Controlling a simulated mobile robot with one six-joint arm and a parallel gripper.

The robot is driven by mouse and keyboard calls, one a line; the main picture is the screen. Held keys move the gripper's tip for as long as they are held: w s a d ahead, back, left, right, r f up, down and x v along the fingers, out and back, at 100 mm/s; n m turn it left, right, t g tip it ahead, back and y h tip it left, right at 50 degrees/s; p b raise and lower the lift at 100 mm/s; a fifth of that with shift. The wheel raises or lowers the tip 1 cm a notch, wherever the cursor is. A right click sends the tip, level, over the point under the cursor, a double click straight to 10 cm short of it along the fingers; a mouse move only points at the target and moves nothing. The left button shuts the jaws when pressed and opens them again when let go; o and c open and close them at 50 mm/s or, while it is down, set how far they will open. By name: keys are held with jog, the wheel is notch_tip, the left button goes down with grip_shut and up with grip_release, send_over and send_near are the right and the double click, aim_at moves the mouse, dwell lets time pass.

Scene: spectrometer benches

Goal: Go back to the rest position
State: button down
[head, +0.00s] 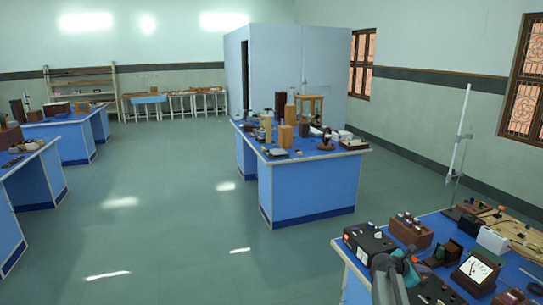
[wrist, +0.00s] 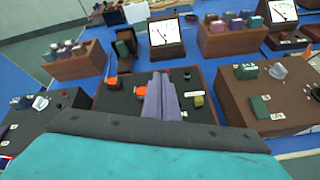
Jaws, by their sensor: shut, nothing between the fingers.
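My gripper (wrist: 161,82) shows in the wrist view as two purple-grey fingers pressed together, with nothing between them. They are over a dark box (wrist: 125,98) with orange and yellow knobs on its top. I cannot tell whether the fingertips touch the box or hover above it. In the head view, part of my arm shows at the lower right, at the front of the near blue bench (head: 352,262). The fingers cannot be made out there.
Near the fingers stand a meter (wrist: 163,33), a wooden box with several coloured pieces (wrist: 75,67), and a brown box (wrist: 265,95). A tall stand rod (head: 460,130) rises from the bench. Another blue bench (head: 310,190) stands further off, with open floor (head: 165,220) left of it.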

jog(key=s+a+f+m+g+y, duration=0.1)
jog(key=s+a+f+m+y, duration=0.4)
jog(key=a, duration=1)
jog(key=s+a+f+m+g+y, duration=0.1)
jog(key=s+a+f+m+y, duration=0.35)
jog(key=a, duration=1.15)
jog(key=s+a+f+m+g+y, duration=0.1)
jog(key=s+a+f+m+y, duration=0.2)
jog(key=s+a+f+m, duration=0.85)
jog(key=s+a+f+n+g+b, duration=0.1)
jog(key=s+a+f+g+b, duration=0.1)
jog(key=s+f+b, duration=0.4)
jog(key=s+a+f+n+g+b, duration=0.1)
jog(key=s+f+b, duration=0.5)
jog(key=s+f, duration=0.9)
notch_tip(320, 180, down, 5)
jog(key=n+g, duration=0.1)
jog(key=g, duration=0.1)
jog(key=shift+s+a+f+n+g, duration=0.2)
jog(key=shift+a+n+g, duration=0.1)
jog(key=shift+a+g, duration=0.1)
jog(key=shift+d, duration=0.1)
